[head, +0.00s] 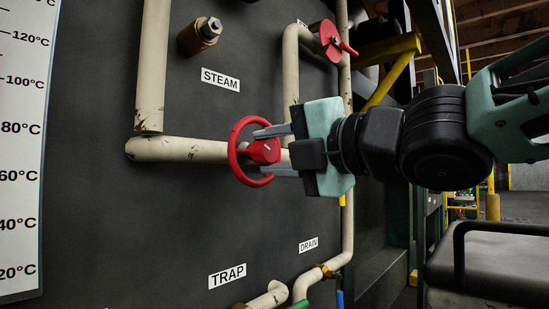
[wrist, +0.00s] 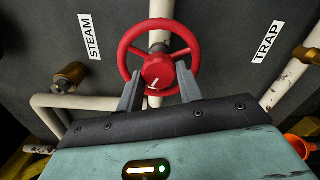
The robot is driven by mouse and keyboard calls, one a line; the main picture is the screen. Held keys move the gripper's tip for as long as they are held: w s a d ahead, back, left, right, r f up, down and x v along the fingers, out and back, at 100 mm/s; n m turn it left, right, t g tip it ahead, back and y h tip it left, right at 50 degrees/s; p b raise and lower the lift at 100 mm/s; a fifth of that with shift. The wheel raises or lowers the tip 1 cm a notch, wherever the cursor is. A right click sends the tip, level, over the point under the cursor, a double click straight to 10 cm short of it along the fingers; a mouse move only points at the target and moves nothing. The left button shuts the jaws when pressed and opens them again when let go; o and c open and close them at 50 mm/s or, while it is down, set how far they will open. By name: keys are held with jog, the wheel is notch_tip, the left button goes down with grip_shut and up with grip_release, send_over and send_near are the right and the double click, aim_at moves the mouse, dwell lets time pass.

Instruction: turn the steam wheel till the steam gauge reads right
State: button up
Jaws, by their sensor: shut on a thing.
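The red steam wheel (head: 238,152) sits on a cream pipe below the STEAM label (head: 220,79). It also shows in the wrist view (wrist: 123,56), with a white mark on its red hub (wrist: 158,71). My gripper (head: 270,150) reaches it from the right, and its two grey fingers are shut on the wheel's hub. In the wrist view the fingers (wrist: 158,88) stand on either side of the hub, inside the rim. A large temperature scale (head: 22,150) with °C marks stands at the left edge. No steam gauge dial or pointer can be made out.
A smaller red valve handle (head: 331,41) is on a pipe above my gripper. A brass fitting (head: 200,36) juts out at the top. TRAP (head: 227,275) and DRAIN (head: 308,245) labels and more pipes are below. A yellow brace (head: 388,80) is behind my arm.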

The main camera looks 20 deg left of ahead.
jog(key=shift+f, duration=0.1)
dwell(0.3)
jog(key=o, duration=1)
jog(key=p+v, duration=1.2)
jog(key=v, duration=0.5)
jog(key=shift+d, duration=0.2)
jog(key=shift+s, duration=0.1)
